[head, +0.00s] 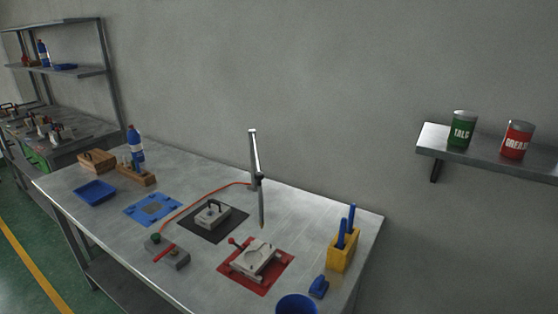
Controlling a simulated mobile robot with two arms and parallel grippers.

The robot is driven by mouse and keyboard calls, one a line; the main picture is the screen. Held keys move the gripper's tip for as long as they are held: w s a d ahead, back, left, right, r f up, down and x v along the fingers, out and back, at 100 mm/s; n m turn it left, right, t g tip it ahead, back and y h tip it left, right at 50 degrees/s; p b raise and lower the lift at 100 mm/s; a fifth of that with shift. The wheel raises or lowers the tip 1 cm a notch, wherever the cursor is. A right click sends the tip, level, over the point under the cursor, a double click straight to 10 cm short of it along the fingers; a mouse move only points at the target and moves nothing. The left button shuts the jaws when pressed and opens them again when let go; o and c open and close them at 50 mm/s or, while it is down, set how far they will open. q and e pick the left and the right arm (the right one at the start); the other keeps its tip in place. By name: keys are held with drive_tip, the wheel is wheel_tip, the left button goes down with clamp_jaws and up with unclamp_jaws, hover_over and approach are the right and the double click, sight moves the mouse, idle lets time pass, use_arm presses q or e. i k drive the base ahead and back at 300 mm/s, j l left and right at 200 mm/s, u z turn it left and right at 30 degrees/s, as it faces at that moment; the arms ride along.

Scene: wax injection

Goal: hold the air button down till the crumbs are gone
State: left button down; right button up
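A metal air nozzle stand (254,155) rises from the bench, its thin tip pointing down above the red mat (233,272). An opened grey mould half (256,258) with a round hollow lies on the red mat. Crumbs are too small to make out. Neither of my grippers is in view.
A second mould part (212,213) sits on a black mat (198,231). A yellow holder (341,258) with blue-handled tools, a blue bowl (296,304), a blue tray (95,192) and a blue bottle (136,147) stand around the bench. A wall shelf (480,162) holds two cans.

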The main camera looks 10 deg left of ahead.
sight(155, 236)
drive_tip(key=u, duration=1.25)
